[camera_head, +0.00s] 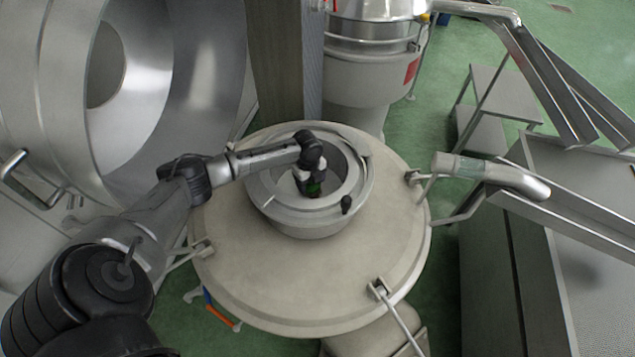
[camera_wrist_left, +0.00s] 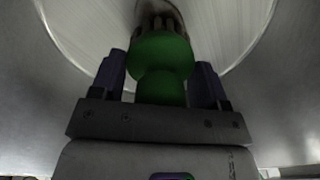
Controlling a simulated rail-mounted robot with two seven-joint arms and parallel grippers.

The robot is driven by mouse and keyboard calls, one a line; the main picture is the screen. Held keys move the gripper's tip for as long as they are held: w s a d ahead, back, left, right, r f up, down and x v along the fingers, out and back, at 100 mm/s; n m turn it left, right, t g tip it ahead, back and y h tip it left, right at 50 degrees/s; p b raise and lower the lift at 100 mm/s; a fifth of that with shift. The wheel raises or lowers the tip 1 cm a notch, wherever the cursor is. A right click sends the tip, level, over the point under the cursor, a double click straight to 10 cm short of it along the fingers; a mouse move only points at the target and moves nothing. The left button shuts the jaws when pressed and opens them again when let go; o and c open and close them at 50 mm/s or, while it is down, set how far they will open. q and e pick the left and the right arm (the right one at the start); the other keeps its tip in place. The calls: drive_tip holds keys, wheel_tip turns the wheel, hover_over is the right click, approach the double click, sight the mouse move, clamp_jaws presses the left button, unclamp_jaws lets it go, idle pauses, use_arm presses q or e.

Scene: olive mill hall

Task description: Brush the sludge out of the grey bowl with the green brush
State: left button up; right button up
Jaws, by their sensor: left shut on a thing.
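The grey bowl (camera_head: 267,210) stands on the round beige top in the head view, with a wide rim and a deep inner opening. My left gripper (camera_head: 314,184) reaches down inside the bowl's opening. It is shut on the green brush (camera_wrist_left: 162,62), which fills the middle of the left wrist view between the two fingers. The brush head points away from the gripper toward a dark brownish patch at the bowl's bottom; whether it touches is not clear. In the head view only a small bit of green shows. Sludge cannot be made out clearly. My right gripper is not in view.
The round beige top (camera_head: 290,285) is bare around the bowl. A large steel drum (camera_head: 205,60) stands at the left. A pale spout pipe (camera_head: 490,172) and a steel trough (camera_head: 560,220) lie to the right. A grey post (camera_head: 275,60) rises behind the bowl.

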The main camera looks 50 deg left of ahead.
use_arm(q)
drive_tip(key=s+a, duration=0.1)
drive_tip(key=s+a+f, duration=0.1)
drive_tip(key=a, duration=0.1)
drive_tip(key=shift+a+n, duration=0.1)
drive_tip(key=shift+n, duration=0.2)
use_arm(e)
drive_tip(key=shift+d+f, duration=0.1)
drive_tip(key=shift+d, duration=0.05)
use_arm(q)
drive_tip(key=shift+r, duration=0.1)
drive_tip(key=shift+w+r, duration=0.1)
drive_tip(key=shift+r, duration=0.95)
drive_tip(key=shift+s+a+r+y, duration=0.3)
drive_tip(key=shift+s+a+r, duration=0.7)
drive_tip(key=shift+a+r, duration=0.15)
drive_tip(key=shift+w+d+r, duration=0.15)
drive_tip(key=shift+d+r, duration=0.1)
drive_tip(key=shift+w+d+r, duration=0.1)
drive_tip(key=shift+d+r, duration=0.15)
drive_tip(key=shift+r, duration=0.45)
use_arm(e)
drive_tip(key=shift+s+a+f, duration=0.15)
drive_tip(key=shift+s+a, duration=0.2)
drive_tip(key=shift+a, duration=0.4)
